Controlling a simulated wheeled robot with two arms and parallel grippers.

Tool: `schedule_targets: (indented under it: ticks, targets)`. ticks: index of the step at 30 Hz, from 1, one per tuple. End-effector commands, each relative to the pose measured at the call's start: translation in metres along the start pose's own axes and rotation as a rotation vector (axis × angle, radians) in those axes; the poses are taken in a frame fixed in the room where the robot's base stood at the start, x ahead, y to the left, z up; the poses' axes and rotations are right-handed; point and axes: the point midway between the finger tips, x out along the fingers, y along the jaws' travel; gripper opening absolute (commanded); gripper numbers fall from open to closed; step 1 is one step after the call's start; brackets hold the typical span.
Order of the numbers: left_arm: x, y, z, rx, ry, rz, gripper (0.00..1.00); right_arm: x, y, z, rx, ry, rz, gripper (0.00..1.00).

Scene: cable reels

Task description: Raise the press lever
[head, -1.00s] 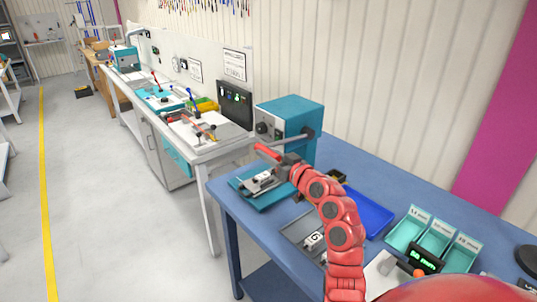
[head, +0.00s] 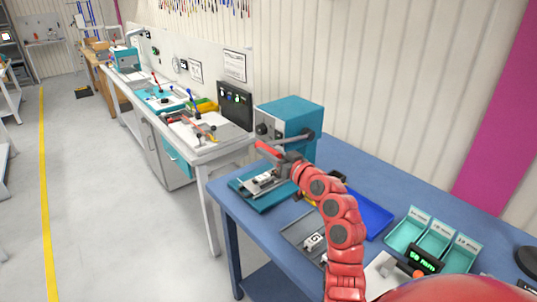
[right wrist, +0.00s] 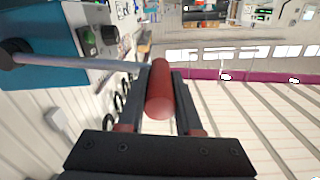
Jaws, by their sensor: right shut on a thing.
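The teal press (head: 292,113) stands on the blue bench, with a dark pivot and a grey lever rod (head: 290,139) on its front side. The lever's red handle (head: 267,150) points out to the left, near the level of the pivot. My right gripper (head: 284,160) is shut on this handle. In the right wrist view the red handle (right wrist: 160,92) lies between the two dark fingers of my right gripper (right wrist: 160,78), and the grey rod (right wrist: 75,63) runs left to the press (right wrist: 35,40). My left gripper is not in view.
Below my right gripper a teal base plate (head: 262,200) holds a metal fixture (head: 262,183). A blue tray (head: 368,214) and teal bins (head: 436,238) lie to the right on the bench (head: 350,158). A white workbench (head: 207,152) stands behind left. The air left of the handle is clear.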

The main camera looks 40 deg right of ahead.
Motion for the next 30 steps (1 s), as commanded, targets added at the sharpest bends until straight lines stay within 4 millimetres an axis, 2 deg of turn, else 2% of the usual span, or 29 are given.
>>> schedule_targets:
  ticks: [8, 18, 24, 30]
  targets:
    - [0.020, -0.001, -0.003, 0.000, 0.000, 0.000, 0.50, 0.000, 0.005, -0.047, 0.181, 0.003, 0.001, 0.00]
    - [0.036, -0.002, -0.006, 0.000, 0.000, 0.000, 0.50, -0.001, 0.031, -0.112, 0.494, 0.001, 0.002, 0.00]
    - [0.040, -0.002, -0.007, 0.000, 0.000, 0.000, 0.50, 0.000, 0.051, -0.140, 0.657, 0.000, 0.002, 0.00]
    - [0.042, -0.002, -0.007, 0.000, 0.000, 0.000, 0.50, 0.000, 0.070, -0.159, 0.777, 0.000, 0.003, 0.00]
